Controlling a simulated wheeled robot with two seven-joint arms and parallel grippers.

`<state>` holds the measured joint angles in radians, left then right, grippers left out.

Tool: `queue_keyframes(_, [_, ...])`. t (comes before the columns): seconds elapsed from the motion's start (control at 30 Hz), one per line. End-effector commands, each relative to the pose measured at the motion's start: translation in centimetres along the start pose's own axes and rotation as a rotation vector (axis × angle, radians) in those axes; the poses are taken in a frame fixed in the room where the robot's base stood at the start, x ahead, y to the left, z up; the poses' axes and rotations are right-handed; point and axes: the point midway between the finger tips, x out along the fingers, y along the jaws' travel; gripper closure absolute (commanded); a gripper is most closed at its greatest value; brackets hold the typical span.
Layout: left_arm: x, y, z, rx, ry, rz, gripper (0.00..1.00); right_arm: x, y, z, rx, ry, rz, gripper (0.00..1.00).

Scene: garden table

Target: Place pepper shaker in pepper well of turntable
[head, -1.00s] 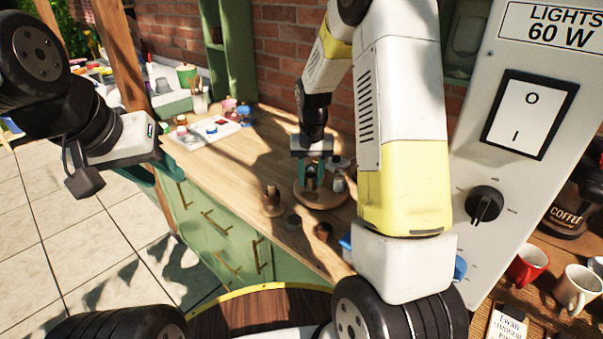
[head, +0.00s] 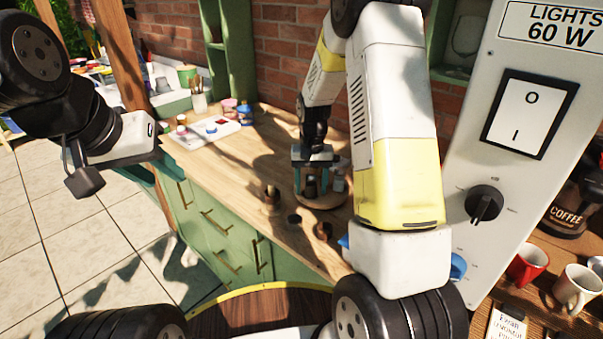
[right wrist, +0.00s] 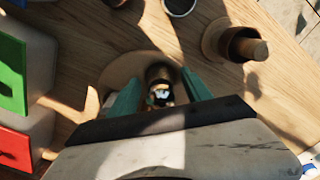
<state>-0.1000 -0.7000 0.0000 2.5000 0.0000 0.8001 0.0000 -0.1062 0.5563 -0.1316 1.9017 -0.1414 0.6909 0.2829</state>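The round wooden turntable (head: 322,203) stands on the counter below my right arm, and its rim (right wrist: 122,68) also shows in the right wrist view. My right gripper (head: 311,190) is over it with its teal fingers pointing down. A dark cylindrical shaker (right wrist: 160,84) with a bright top is between these fingers (right wrist: 163,90); gaps show on both sides, so the gripper looks open. I cannot tell whether this is the pepper shaker or whether it sits in a well. A grey container (head: 339,184) stands at the turntable's right. My left gripper (head: 163,176) is far left, its fingertips partly hidden.
A wooden piece (head: 271,194), a small dark cup (head: 294,219) and a brown cup (head: 323,231) stand near the turntable. A white tray (head: 196,136) with small jars is further back. The counter between is clear. The light-switch panel (head: 470,150) rises at right.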

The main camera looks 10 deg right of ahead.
Motion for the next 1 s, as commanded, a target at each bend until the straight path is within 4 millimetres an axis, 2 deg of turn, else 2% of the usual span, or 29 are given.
queue_keyframes(0.17, [0.0,0.0,0.0,0.0,0.0,0.0,0.64,-0.3,0.0,0.0,0.0,0.001,0.0,0.43])
queue_keyframes(0.27, [0.0,0.0,0.0,0.0,0.0,0.0,0.64,-1.2,0.0,-0.1,0.0,0.003,-0.001,0.43])
queue_keyframes(0.7, [0.0,0.0,0.0,0.0,0.0,0.0,0.64,-10.0,0.0,-0.1,-0.001,0.003,-0.001,0.43])
queue_keyframes(0.83, [0.0,0.0,0.0,0.0,0.0,0.0,0.64,-11.6,0.0,-0.1,0.0,0.003,-0.001,0.43])
queue_keyframes(1.0, [0.0,0.0,0.0,0.0,0.0,0.0,0.64,-12.3,0.0,0.0,0.0,0.0,0.0,0.43])
